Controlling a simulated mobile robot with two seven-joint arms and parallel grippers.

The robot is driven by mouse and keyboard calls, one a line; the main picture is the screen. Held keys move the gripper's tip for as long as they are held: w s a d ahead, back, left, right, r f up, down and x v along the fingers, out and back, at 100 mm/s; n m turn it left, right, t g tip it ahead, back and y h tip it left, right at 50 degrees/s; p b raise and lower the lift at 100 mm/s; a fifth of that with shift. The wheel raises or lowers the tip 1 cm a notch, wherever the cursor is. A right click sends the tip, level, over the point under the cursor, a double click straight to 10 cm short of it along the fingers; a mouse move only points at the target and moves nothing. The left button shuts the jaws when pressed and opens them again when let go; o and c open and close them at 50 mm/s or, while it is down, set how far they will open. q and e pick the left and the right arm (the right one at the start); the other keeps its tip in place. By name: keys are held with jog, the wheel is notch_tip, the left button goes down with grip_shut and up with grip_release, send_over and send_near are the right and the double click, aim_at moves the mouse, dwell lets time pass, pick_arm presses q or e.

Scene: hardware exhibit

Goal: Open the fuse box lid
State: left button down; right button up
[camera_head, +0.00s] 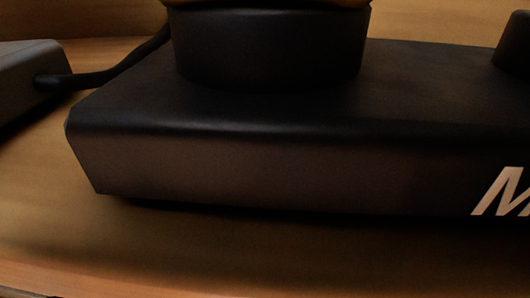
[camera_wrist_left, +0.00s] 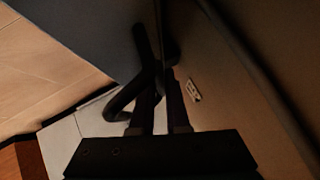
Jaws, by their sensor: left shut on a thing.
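The left wrist view shows my left gripper (camera_wrist_left: 162,82), dark and shut on a black, bent bar-like handle (camera_wrist_left: 125,106). The handle runs beside and behind the fingers, and the exact contact is hard to see in the dark. A dark grey panel (camera_wrist_left: 95,35) is behind the handle on the left. A brownish panel (camera_wrist_left: 235,110) with a small white label (camera_wrist_left: 193,90) is on the right. I cannot tell for sure which panel is the fuse box lid. The head view shows neither gripper and no fuse box. My right gripper is in neither view.
In the head view a black block-shaped base (camera_head: 270,165) with white lettering and a round black piece (camera_head: 270,50) stands on a wooden surface (camera_head: 120,245). A black cable (camera_head: 105,75) links it to a grey box (camera_head: 25,75). Pale floor (camera_wrist_left: 35,70) shows at the left in the wrist view.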

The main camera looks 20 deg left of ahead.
pick_arm(q)
jog(key=shift+w, duration=0.2)
dwell(0.3)
jog(key=c, duration=0.9)
grip_release()
jog(key=shift+c, duration=0.2)
jog(key=p+v, duration=0.5)
jog(key=v, duration=0.4)
jog(key=shift+w+r, duration=0.1)
jog(key=shift+r, duration=0.05)
jog(key=shift+s+a+r, duration=0.2)
jog(key=shift+a+r, duration=0.05)
jog(key=shift+a, duration=0.1)
